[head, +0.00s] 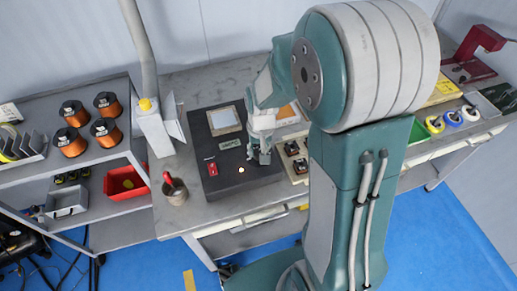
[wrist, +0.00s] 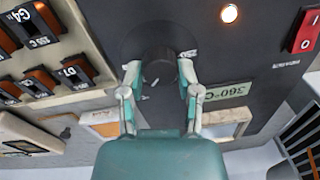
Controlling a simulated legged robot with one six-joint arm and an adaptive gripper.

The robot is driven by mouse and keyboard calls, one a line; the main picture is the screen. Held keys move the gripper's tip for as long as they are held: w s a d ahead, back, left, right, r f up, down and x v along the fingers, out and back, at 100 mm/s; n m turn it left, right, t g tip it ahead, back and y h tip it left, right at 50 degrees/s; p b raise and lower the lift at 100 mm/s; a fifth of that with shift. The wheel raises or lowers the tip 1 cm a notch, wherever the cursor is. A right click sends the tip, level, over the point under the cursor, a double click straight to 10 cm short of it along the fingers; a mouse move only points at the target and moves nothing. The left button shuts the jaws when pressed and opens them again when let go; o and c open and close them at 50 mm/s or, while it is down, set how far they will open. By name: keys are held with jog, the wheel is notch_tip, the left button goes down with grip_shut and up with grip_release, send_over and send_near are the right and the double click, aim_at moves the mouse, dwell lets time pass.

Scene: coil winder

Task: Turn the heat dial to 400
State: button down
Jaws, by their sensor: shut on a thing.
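The black heat dial (wrist: 160,62) is on the dark control panel (wrist: 230,55), between the two fingers of my gripper (wrist: 159,74) in the wrist view. The fingers are shut on the dial from both sides. A small white mark shows on the dial's lower edge. The scale around it is mostly hidden by my fingers or too small to read. A green display (wrist: 228,93) beside the dial reads about 360°C. In the head view my gripper (head: 261,157) is down at the right side of the black box (head: 226,184) and hides the dial.
A red switch (wrist: 305,32) and a lit orange lamp (wrist: 228,13) are on the same panel. In the head view a cup (head: 174,190) stands left of the box, and a shelf with copper spools (head: 75,113) is farther left.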

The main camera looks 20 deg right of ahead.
aim_at(260, 151)
jog(key=shift+s+f, duration=0.1)
jog(key=shift+s, duration=0.05)
dwell(0.3)
jog(key=shift+c, duration=1.5)
grip_release()
jog(key=shift+r, duration=0.2)
notch_tip(260, 151, up, 12)
jog(key=shift+d+f, duration=0.2)
jog(key=shift+f, duration=0.05)
